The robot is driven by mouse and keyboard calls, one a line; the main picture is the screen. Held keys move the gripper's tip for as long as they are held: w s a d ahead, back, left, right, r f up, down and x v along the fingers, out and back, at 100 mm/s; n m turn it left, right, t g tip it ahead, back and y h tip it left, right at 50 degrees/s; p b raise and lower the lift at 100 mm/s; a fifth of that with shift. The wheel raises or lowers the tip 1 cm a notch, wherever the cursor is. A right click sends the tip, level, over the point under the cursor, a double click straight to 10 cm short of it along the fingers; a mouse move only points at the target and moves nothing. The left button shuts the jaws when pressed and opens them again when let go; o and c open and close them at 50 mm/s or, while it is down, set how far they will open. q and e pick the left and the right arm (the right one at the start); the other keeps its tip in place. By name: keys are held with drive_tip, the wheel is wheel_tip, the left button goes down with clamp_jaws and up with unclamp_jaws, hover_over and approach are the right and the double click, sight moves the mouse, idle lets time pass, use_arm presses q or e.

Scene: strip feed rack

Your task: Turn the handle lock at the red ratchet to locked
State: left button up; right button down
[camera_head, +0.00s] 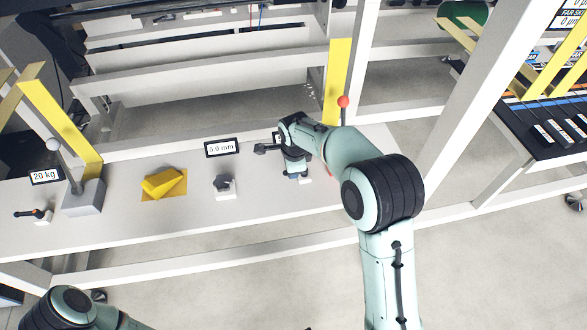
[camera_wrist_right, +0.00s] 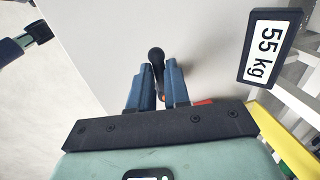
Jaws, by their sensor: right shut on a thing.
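The red ratchet shows as a lever with a red ball knob (camera_head: 343,101), its base mostly hidden behind my right arm. The handle lock has a black handle (camera_wrist_right: 156,54) with a small orange part in the right wrist view. My right gripper (camera_wrist_right: 157,70) is shut on this handle, with one blue finger on each side. In the head view the right gripper (camera_head: 295,174) points down at the shelf left of the red knob, and a bit of white shows by its tips. The handle's locked or unlocked position cannot be told. My left gripper is out of view.
Left along the shelf (camera_head: 110,230) are a black knob (camera_head: 224,184), a yellow block (camera_head: 163,182), a grey-knobbed ratchet (camera_head: 82,196) and another small handle lock (camera_head: 33,214). Yellow (camera_head: 338,75) and white posts stand behind.

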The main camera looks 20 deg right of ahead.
drive_tip(key=shift+w+m, duration=0.1)
drive_tip(key=shift+m, duration=0.2)
drive_tip(key=c, duration=1.1)
unclamp_jaws()
wheel_tip(320, 180, up, 13)
drive_tip(key=s, duration=0.2)
drive_tip(key=shift+s+a+p, duration=0.25)
drive_tip(key=shift+a+p, duration=0.15)
